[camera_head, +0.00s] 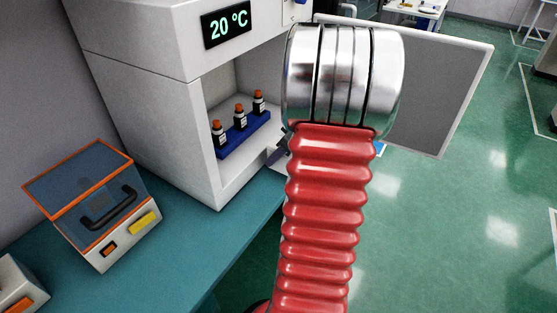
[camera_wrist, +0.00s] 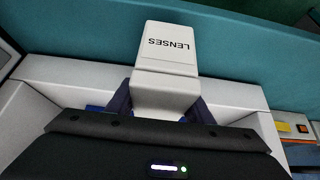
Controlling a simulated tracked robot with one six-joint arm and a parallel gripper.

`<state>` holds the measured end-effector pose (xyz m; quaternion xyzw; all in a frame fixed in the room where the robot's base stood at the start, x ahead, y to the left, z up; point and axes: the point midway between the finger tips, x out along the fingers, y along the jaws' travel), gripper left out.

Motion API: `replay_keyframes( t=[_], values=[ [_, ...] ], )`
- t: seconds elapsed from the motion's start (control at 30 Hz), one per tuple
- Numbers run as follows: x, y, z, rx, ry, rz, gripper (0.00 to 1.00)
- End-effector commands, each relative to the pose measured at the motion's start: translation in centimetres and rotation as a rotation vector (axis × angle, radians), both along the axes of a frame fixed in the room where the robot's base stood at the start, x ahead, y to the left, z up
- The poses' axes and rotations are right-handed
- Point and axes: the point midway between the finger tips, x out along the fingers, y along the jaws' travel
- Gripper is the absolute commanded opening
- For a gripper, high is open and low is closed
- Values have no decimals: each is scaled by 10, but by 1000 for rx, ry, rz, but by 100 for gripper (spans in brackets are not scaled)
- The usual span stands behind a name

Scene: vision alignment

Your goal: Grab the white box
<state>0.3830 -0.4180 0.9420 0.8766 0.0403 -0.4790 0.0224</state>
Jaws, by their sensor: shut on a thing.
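The white box (camera_wrist: 170,62), marked "LENSES", shows in the wrist view at the top middle, its lettering upside down. My gripper (camera_wrist: 161,104) has one dark finger on each side of the box's near part and is shut on it. Only a small dark part of my gripper (camera_head: 277,155) shows there, by the opening of the white cabinet (camera_head: 140,105).
The cabinet reads 20 °C and its door (camera_head: 435,95) stands open to the right. Inside, a blue rack (camera_head: 243,138) holds three dark bottles with orange caps. A case with a clear orange-edged lid (camera_head: 85,185) sits on the teal bench (camera_head: 165,265) at left.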

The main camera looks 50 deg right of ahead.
Motion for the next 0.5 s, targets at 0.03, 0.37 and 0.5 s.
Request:
replay_keyframes(
  t=[0.03, 0.37, 0.5],
  values=[
    [1, -1, 11, -5, -3, 0, 21],
    [0, 0, 62, -2, -2, 0, 21],
    [0, 0, 68, 0, 0, 0, 21]
  ],
)
